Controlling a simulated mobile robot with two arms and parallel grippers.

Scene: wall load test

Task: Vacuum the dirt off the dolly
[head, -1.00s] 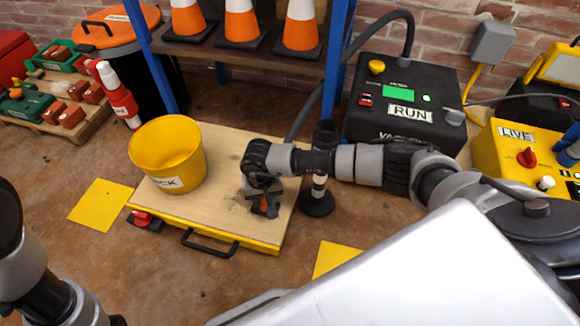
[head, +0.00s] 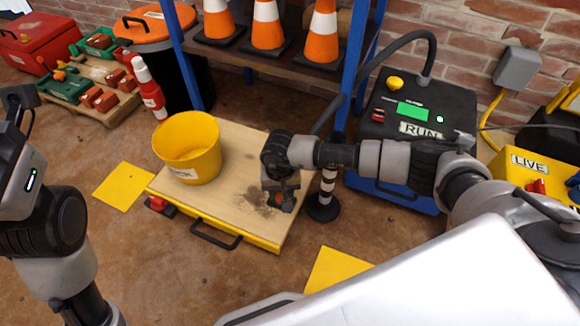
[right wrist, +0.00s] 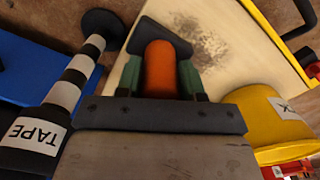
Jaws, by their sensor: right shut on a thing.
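The dolly (head: 222,130) is a low wooden platform with yellow edges and a black front handle. A dark dirt patch (head: 256,196) lies on its right half; it also shows in the right wrist view (right wrist: 200,38). My right gripper (head: 283,190) is over the dolly's right side, shut on an orange nozzle (right wrist: 160,68) with a dark, wide head. The head is beside the dirt; contact with the board is unclear. The black vacuum (head: 425,110) stands behind, labelled RUN, with a green light and a hose. My left gripper (head: 18,105) is raised at the far left, away from the dolly.
A yellow bucket (head: 187,148) stands on the dolly's left half. A striped TAPE post (head: 327,187) stands close at its right. A yellow LIVE box (head: 530,172) is at right. Yellow floor squares (head: 123,186) flank the dolly. A shelf with cones (head: 268,28) is behind.

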